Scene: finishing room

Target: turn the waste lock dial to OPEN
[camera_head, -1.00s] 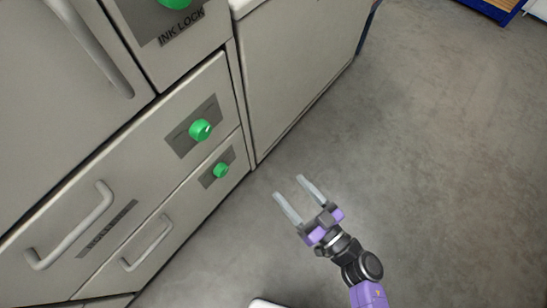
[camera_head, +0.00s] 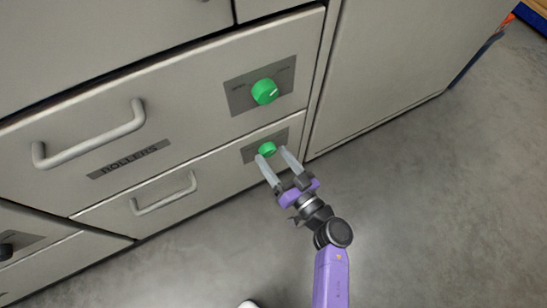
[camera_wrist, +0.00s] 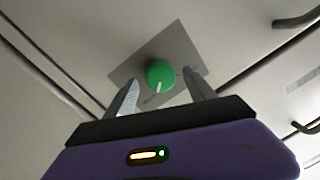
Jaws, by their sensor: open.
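A green dial (camera_head: 267,149) sits on a grey plate at the right end of the lower drawer. No WASTE label is readable, so I cannot confirm its name. In the wrist view the dial (camera_wrist: 161,73) shows a white pointer mark aimed down and slightly left; the plate's small lettering is too blurred to read. My gripper (camera_head: 272,154) is open, one finger on each side of the dial as seen. In the wrist view the fingertips (camera_wrist: 160,78) flank the dial with gaps, apart from it; their exact depth is unclear.
A larger green dial (camera_head: 264,91) is on the drawer above, labelled ROLLERS (camera_head: 130,159). Bar handles (camera_head: 90,140) (camera_head: 165,195) stick out from both drawers. A dark knob (camera_head: 6,250) is at far left. Grey floor (camera_head: 430,220) is clear at right.

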